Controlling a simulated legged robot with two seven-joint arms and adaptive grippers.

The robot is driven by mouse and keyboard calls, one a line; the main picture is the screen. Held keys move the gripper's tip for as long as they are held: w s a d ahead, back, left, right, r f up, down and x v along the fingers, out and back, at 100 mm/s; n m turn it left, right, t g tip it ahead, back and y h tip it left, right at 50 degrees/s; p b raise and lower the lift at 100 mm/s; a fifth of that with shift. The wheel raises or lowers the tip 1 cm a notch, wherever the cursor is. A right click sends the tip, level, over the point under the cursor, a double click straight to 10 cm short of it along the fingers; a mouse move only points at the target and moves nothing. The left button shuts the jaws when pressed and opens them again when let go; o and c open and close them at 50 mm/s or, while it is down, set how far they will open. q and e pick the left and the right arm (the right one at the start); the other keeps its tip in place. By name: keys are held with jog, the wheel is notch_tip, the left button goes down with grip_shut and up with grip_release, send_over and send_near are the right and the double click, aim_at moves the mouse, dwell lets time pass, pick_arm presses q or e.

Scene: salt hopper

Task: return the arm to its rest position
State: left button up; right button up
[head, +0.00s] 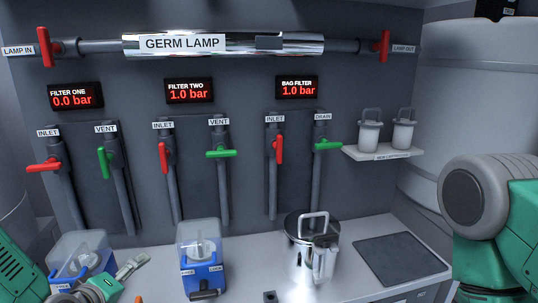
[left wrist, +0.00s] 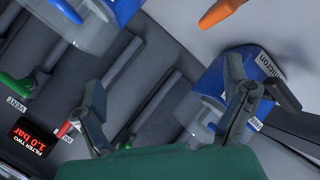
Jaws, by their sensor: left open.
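My left gripper (head: 128,268) is low at the left in the head view, in front of the bench and close to the left blue-based filter housing (head: 82,256). In the left wrist view the gripper (left wrist: 166,76) has its two dark fingers spread wide, with nothing held between them. A blue housing with a "micron" label (left wrist: 226,80) shows behind the right-hand finger; I cannot tell whether they touch. My right gripper is out of view; only a green and grey arm part shows at the right edge of the head view.
A second clear, blue-based housing (head: 201,258) stands mid-bench. A lidded steel pot (head: 310,245) and dark mat (head: 402,259) are to its right. Red and green valve handles line the wall below the germ lamp (head: 225,43). An orange piece (left wrist: 220,12) shows in the wrist view.

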pick_arm(q)
jog(key=s+d+f+m+g, duration=0.3)
jog(key=s+f+m+g, duration=0.15)
jog(key=s+f, duration=0.55)
jog(key=s+f+m+g, duration=0.3)
jog(key=s+f, duration=0.1)
jog(key=s, duration=0.6)
jog(key=s+f+m+g, duration=0.4)
jog(key=s+f, duration=0.1)
jog(key=s, duration=0.5)
jog(key=shift+s+f, duration=0.25)
jog(key=shift+f, duration=0.05)
jog(key=shift+w+m, duration=0.15)
jog(key=shift+m, duration=0.1)
